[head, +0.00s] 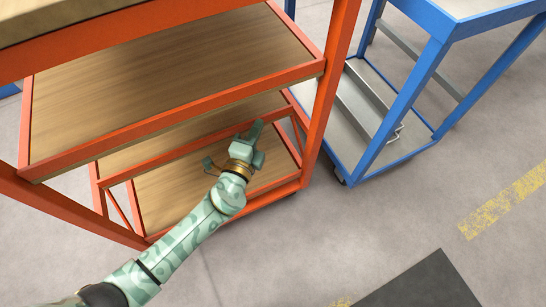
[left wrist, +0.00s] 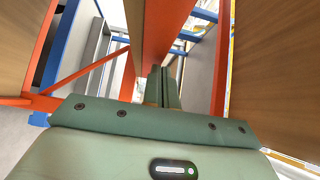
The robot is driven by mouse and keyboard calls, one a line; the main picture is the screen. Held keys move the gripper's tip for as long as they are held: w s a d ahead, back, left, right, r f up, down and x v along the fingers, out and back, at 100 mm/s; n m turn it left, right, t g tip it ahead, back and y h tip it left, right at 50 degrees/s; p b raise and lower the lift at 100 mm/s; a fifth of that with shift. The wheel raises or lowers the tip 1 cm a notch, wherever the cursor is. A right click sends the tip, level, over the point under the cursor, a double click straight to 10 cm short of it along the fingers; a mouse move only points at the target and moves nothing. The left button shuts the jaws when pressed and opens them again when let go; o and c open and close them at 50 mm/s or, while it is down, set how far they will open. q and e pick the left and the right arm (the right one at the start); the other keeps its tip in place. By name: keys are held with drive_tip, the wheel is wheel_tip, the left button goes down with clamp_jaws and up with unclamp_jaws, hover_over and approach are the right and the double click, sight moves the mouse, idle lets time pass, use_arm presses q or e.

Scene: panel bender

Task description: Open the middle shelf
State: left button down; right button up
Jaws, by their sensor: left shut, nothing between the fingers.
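The middle shelf (head: 170,75) is a wooden board with an orange rim in the orange rack; I cannot tell whether it is pulled out. My left gripper (head: 257,129) is shut and empty. In the head view it appears just below the middle shelf's front rim, over the lower shelf (head: 165,195). In the left wrist view the closed fingers (left wrist: 163,86) point along a broad orange bar (left wrist: 165,30), with wooden surfaces on both sides. I cannot tell whether the fingers touch the bar. My right gripper is not in view.
The rack's right orange post (head: 325,100) stands just right of my gripper. A blue cart (head: 425,65) stands to the right of the rack. A dark mat (head: 425,285) lies on the grey floor, which is clear in front of the cart.

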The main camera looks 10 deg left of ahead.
use_arm(q)
drive_tip(key=w+a, duration=0.2)
drive_tip(key=w, duration=0.2)
drive_tip(key=w+a, duration=0.3)
drive_tip(key=w, duration=0.1)
drive_tip(key=w+a, duration=0.3)
drive_tip(key=w, duration=0.1)
drive_tip(key=shift+a, duration=0.1)
